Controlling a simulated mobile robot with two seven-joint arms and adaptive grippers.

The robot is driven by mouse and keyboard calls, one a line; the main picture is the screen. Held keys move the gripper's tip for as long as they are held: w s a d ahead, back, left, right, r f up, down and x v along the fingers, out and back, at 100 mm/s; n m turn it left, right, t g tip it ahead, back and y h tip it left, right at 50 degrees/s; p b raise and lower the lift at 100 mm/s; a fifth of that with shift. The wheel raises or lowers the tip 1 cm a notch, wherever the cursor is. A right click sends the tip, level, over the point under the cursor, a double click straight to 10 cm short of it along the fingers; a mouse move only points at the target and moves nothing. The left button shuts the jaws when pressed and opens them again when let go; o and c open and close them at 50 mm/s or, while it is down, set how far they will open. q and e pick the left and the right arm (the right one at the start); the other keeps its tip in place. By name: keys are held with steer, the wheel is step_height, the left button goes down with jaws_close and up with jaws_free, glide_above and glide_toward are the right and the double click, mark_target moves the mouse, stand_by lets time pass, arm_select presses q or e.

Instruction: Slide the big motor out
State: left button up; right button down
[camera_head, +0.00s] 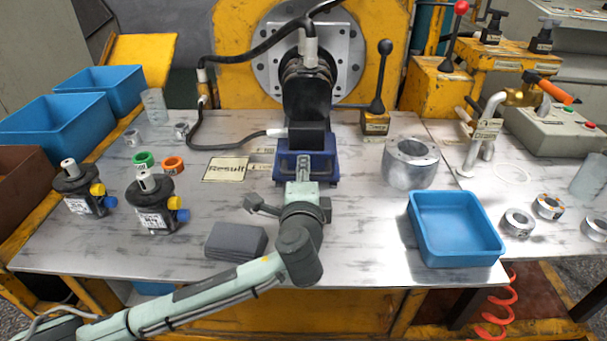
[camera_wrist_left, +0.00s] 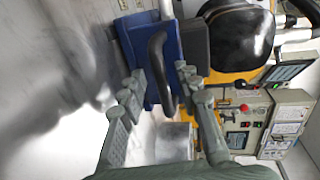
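The big black motor (camera_head: 306,92) sits on a blue cradle (camera_head: 290,166) in front of the round grey flange plate (camera_head: 265,62) at the back of the table. In the left wrist view the motor's black body (camera_wrist_left: 235,38) and the blue cradle (camera_wrist_left: 192,45) show close up, with a dark curved handle (camera_wrist_left: 157,60) on the cradle's front. My left gripper (camera_head: 302,186) is at the cradle's front; its fingers (camera_wrist_left: 160,88) are spread apart, with the handle near the space between them. Whether they touch it cannot be told. My right gripper is out of view.
Two small motors (camera_head: 154,208) and a grey block (camera_head: 236,241) lie to the left. A metal cylinder (camera_head: 410,164) and a blue bin (camera_head: 454,251) stand to the right. A black lever (camera_head: 379,78) stands beside the motor. Black hoses (camera_head: 196,120) run left of it.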

arm_select(q)
steer(key=v, duration=1.2)
